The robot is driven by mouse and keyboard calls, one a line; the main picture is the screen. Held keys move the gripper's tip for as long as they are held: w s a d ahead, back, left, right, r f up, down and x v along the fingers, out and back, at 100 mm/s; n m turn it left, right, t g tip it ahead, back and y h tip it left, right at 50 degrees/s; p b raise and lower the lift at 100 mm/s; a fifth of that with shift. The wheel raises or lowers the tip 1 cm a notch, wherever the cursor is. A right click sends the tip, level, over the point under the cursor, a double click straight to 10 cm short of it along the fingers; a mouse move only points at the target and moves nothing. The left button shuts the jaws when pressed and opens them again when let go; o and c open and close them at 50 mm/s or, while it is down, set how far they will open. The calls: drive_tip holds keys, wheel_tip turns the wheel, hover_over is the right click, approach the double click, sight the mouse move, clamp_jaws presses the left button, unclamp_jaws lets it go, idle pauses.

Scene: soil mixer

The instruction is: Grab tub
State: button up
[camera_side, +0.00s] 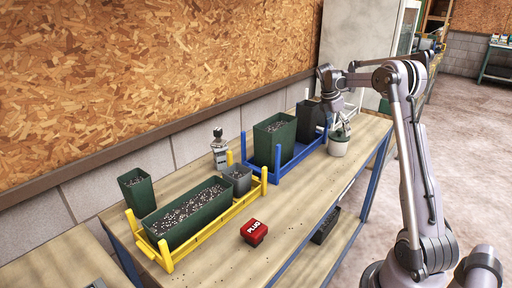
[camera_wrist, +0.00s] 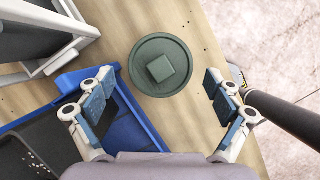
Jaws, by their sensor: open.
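The tub (camera_side: 338,146) is a small pale container with a dark green top, standing on the wooden bench near its right edge. From above, in the wrist view, it shows as a round dark green lid (camera_wrist: 142,75) with a square knob in the middle. My gripper (camera_side: 343,118) is just above the tub in the side view. In the wrist view my gripper (camera_wrist: 157,95) is open and empty, with blue-padded fingers to the left and right of the lid and clear gaps on both sides. The tub's sides are hidden in the wrist view.
A yellow rack (camera_side: 197,238), a red box (camera_side: 254,232) and a small bottle-like item (camera_side: 219,148) are farther off.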

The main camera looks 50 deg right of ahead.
sight(339, 134)
drive_tip(key=shift+a+x, duration=0.15)
drive_tip(key=shift+x, duration=1.15)
drive_tip(key=shift+a+x, duration=0.15)
drive_tip(key=shift+x, duration=1.15)
drive_tip(key=shift+w, duration=0.15)
drive_tip(key=c, duration=0.9)
